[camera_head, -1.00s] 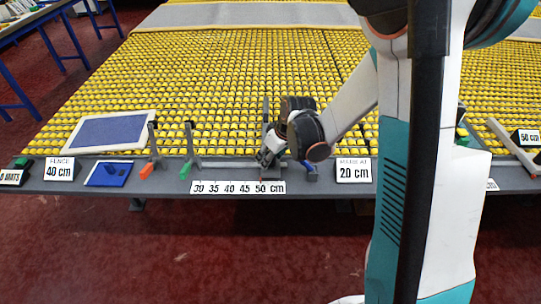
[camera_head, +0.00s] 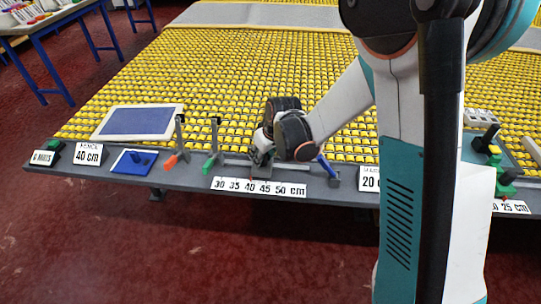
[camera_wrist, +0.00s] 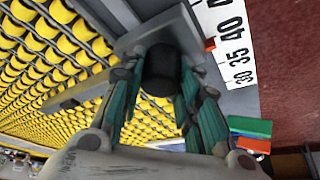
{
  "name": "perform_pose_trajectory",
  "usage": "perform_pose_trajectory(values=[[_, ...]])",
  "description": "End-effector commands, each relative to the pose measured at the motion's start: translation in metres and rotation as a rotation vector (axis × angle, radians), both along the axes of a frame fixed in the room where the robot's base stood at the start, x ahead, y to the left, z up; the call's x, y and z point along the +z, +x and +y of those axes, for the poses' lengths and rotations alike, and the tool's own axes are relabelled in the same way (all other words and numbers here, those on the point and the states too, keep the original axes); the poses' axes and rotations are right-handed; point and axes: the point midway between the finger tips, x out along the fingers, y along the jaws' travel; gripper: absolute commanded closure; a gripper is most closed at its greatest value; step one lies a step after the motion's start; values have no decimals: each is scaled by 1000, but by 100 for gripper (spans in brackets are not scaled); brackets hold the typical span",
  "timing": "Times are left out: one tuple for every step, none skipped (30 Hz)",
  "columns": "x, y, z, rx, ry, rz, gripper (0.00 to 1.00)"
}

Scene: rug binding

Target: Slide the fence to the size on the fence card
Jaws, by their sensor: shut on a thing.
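The fence card (camera_head: 88,154) reads 40 cm and stands at the table's left front. The scale strip (camera_head: 258,188) is marked 30 to 50 cm; it also shows in the wrist view (camera_wrist: 228,40). The fence carriage is a grey block (camera_wrist: 190,24) with a black knob (camera_wrist: 161,72). A small red pointer (camera_wrist: 210,44) sits at its scale-side edge, between the 35 and 40 marks and nearer 40; the exact reading is unclear. My gripper (camera_head: 260,158) is shut on the knob, which sits between its fingers in the wrist view (camera_wrist: 160,85). The arm hides much of the fence in the head view.
A blue-tipped part (camera_head: 327,166) stands right. A blue panel (camera_head: 138,121) and blue pad (camera_head: 133,162) lie farther left. Yellow rollers (camera_head: 240,80) fill the table behind.

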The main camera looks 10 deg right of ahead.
Motion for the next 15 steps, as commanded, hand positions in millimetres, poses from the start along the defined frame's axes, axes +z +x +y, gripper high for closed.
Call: perform_pose_trajectory(values=[[0,0,0,-1,0,0,100],[0,0,0,-1,0,0,100],[0,0,-1,-1,0,0,100],[0,0,-1,-1,0,0,100],[0,0,-1,-1,0,0,100],[0,0,-1,-1,0,0,65],[0,0,-1,-1,0,0,59],[0,0,-1,-1,0,0,52],[0,0,-1,-1,0,0,49],[0,0,-1,-1,0,0,49],[0,0,-1,-1,0,0,49],[0,0,-1,-1,0,0,49],[0,0,-1,-1,0,0,49],[0,0,-1,-1,0,0,49],[0,0,-1,-1,0,0,49]])
